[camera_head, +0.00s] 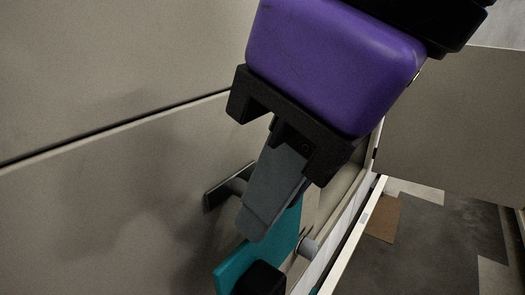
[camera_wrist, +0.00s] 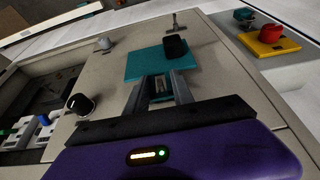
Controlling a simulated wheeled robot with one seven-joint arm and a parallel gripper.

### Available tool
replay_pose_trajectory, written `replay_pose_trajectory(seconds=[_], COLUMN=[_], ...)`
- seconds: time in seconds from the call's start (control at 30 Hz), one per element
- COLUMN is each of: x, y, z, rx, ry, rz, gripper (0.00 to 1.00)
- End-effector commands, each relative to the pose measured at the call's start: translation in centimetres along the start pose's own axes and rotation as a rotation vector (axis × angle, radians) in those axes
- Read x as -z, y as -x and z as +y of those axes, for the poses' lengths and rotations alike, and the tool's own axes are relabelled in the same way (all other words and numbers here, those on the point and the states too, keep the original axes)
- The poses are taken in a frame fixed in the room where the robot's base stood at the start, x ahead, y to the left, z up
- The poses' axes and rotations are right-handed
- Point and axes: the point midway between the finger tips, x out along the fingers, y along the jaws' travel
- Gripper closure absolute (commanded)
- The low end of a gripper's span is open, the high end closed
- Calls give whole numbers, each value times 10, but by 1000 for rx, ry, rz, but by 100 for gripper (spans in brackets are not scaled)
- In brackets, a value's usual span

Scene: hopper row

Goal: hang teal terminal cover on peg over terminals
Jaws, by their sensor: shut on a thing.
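The teal terminal cover (camera_head: 262,260) is a flat plate with a black block on its face. It shows at the bottom of the head view, partly cut off, and beyond the fingers in the wrist view (camera_wrist: 145,66). My gripper (camera_head: 262,220) is shut on the cover's near edge; its grey fingers also show in the wrist view (camera_wrist: 158,92). A grey peg (camera_head: 309,246) sticks out right of the cover in the head view. Terminals (camera_wrist: 40,132), white and green, sit in an open recess at the wrist view's left. The cover is apart from them.
Fixtures on the beige panel include a grey knob (camera_wrist: 104,44), a dark round-ended one (camera_wrist: 80,104) and a T-shaped one (camera_wrist: 176,26). A yellow base (camera_wrist: 270,42) with a red part lies at right. An open door (camera_head: 450,130) stands at right.

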Motion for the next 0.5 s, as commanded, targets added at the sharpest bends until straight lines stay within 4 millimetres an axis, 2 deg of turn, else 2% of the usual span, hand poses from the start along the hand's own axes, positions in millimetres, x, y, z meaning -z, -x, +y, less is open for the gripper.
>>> replay_pose_trajectory(seconds=[0.5], x=[-13], y=[6], z=[0], rx=[1], ry=[0], rz=[0], gripper=[100])
